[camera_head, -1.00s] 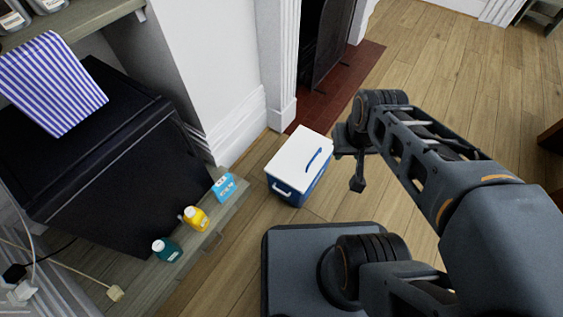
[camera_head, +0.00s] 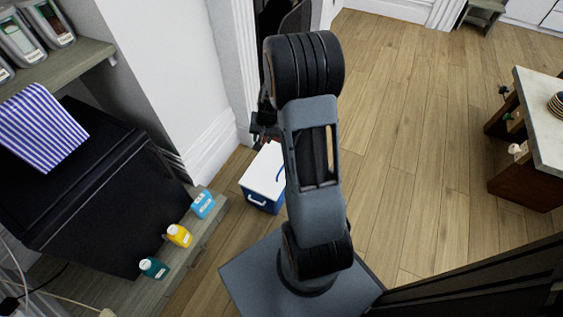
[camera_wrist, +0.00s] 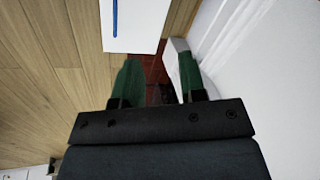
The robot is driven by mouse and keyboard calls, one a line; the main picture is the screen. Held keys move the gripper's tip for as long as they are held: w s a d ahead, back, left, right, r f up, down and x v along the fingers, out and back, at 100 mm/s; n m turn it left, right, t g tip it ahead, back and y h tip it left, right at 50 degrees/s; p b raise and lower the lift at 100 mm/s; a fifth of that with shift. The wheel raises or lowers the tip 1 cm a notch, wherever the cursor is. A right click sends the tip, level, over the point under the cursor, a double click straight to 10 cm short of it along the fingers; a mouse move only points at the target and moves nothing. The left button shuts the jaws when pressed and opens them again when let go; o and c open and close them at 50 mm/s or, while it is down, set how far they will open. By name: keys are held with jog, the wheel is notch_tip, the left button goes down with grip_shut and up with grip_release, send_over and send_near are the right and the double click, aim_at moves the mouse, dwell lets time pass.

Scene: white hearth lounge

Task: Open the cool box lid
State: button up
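The cool box (camera_head: 262,196) is blue with a white lid (camera_head: 266,168) and stands on the wooden floor, partly hidden behind my arm in the head view. Its lid lies flat and closed. A blue handle shows on top of the lid, at the arm's edge. In the wrist view the white lid (camera_wrist: 133,30) with its blue handle (camera_wrist: 115,14) is at the top centre, beyond my fingertips. My gripper (camera_wrist: 158,80) shows two green fingers spread apart with nothing between them. In the head view the gripper is mostly hidden by the arm.
A low shelf by the black cabinet (camera_head: 90,190) holds a blue container (camera_head: 203,205), a yellow bottle (camera_head: 179,236) and a teal bottle (camera_head: 153,268). A white wall (camera_wrist: 270,80) is close right of my gripper. Open floor (camera_head: 400,140) lies right.

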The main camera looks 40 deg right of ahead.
jog(key=s+d+f+m+p, duration=0.1)
jog(key=d+f+m+p, duration=0.35)
jog(key=d+f, duration=0.7)
jog(key=shift+m, duration=0.25)
jog(key=b+x, duration=0.1)
jog(key=x, duration=0.4)
jog(key=s+b+x, duration=0.1)
jog(key=b+x, duration=0.1)
jog(key=x, duration=0.3)
jog(key=b+x, duration=0.2)
jog(key=x, duration=0.3)
jog(key=shift+s+a+f, duration=0.1)
jog(key=shift+s+a, duration=0.1)
jog(key=shift+a, duration=0.15)
jog(key=shift+w+f, duration=0.15)
jog(key=shift+f, duration=0.5)
jog(key=shift+c, duration=0.2)
grip_shut()
